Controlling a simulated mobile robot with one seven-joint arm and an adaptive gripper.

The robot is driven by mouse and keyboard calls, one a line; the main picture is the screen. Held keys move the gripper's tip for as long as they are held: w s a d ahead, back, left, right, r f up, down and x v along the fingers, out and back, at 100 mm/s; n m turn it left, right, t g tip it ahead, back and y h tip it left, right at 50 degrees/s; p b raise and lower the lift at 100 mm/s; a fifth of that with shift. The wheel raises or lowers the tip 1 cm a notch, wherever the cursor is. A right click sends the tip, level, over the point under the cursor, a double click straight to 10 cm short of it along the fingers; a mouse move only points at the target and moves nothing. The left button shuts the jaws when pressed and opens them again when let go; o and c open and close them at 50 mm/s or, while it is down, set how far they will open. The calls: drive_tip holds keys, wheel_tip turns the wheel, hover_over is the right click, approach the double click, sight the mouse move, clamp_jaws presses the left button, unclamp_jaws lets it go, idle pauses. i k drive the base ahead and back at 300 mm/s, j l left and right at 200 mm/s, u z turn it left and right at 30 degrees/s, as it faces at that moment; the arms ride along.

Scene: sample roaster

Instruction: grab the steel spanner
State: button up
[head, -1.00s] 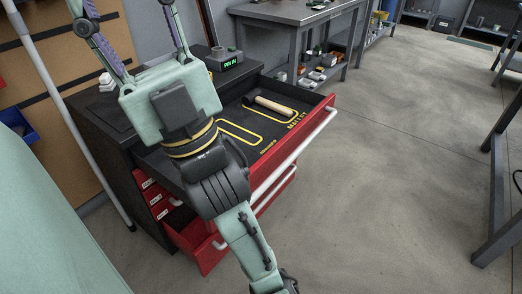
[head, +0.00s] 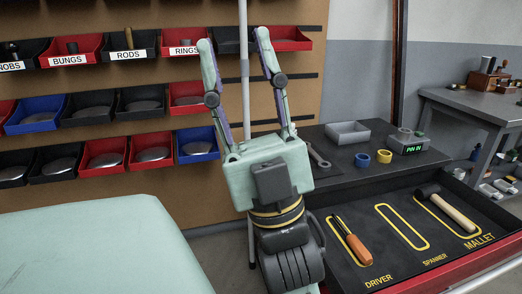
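The steel spanner (head: 318,158) lies on the dark top of the tool cabinet, just right of my gripper's body, which may cover part of it. My gripper (head: 233,38) points up in the picture, its two long fingers spread wide with nothing between them. The fingers show against the board of bins, and the spanner is not between them. The open drawer (head: 345,284) has yellow outlines; the one marked SPANNER (head: 402,228) is empty.
An orange-handled driver (head: 352,241) and a mallet (head: 448,210) lie in the drawer. Labelled bins (head: 128,45) line the wall board.

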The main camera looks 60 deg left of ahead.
sight(324, 165)
drive_tip(key=u, duration=1.3)
